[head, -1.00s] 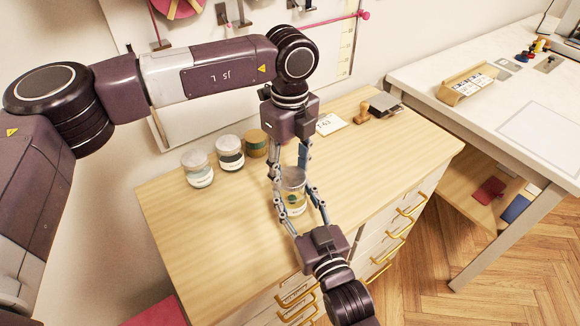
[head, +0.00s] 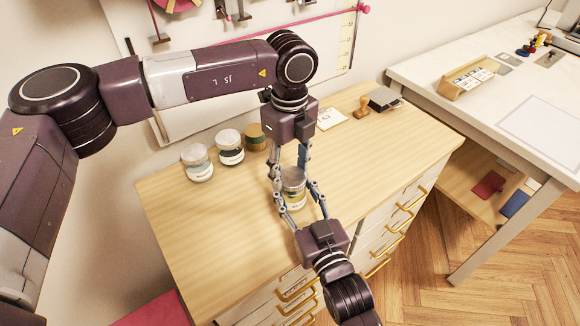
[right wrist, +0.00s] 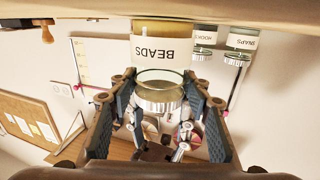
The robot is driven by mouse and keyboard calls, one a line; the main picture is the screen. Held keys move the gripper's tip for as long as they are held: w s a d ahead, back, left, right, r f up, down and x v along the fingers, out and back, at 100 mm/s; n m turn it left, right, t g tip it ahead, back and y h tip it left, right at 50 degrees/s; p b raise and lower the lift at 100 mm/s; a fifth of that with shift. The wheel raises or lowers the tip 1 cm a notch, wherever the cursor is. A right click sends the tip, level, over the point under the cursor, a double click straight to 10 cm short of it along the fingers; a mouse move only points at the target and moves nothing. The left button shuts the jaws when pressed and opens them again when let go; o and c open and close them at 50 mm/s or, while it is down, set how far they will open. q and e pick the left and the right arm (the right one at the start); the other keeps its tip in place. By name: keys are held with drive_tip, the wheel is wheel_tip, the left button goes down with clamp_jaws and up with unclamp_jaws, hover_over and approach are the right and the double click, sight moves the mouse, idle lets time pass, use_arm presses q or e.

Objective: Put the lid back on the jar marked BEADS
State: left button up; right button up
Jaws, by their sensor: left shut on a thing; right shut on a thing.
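The BEADS jar (head: 295,201) stands upright near the front of the wooden cabinet top. Its label (right wrist: 162,52) reads upside down in the right wrist view. My right gripper (head: 303,208) reaches in from the front, its fingers on both sides of the jar and shut on it. My left gripper (head: 291,180) comes down from above, shut on the silver lid (head: 293,176) at the jar's mouth. In the right wrist view, the ridged lid (right wrist: 160,106) is by the glass rim; I cannot tell whether it is fully seated.
Two other lidded jars (head: 198,165) (head: 230,150) and a tan round container (head: 256,139) stand at the back left. A wooden stamp (head: 363,108), a card (head: 330,118) and a dark pad (head: 384,99) lie at the back right. The cabinet top (head: 210,240) is clear at left.

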use_arm(q)
drive_tip(key=shift+f, duration=0.2)
drive_tip(key=shift+s+a+f, duration=0.1)
drive_tip(key=shift+f, duration=0.45)
drive_tip(key=shift+c, duration=1)
use_arm(e)
drive_tip(key=shift+s+a, duration=0.1)
drive_tip(key=shift+r, duration=0.1)
use_arm(q)
drive_tip(key=shift+o, duration=0.2)
drive_tip(key=shift+f, duration=0.15)
use_arm(e)
drive_tip(key=shift+a+r, duration=0.1)
drive_tip(key=shift+r, duration=0.05)
use_arm(q)
drive_tip(key=shift+o, duration=0.5)
drive_tip(key=shift+f, duration=0.1)
use_arm(e)
drive_tip(key=shift+s, duration=0.1)
use_arm(q)
drive_tip(key=o, duration=0.4)
drive_tip(key=shift+f, duration=0.3)
drive_tip(key=shift+o, duration=0.4)
drive_tip(key=shift+f, duration=0.15)
drive_tip(key=shift+s+a, duration=0.1)
drive_tip(key=shift+s, duration=0.05)
drive_tip(key=shift+c, duration=0.2)
use_arm(e)
drive_tip(key=shift+w+d, duration=0.25)
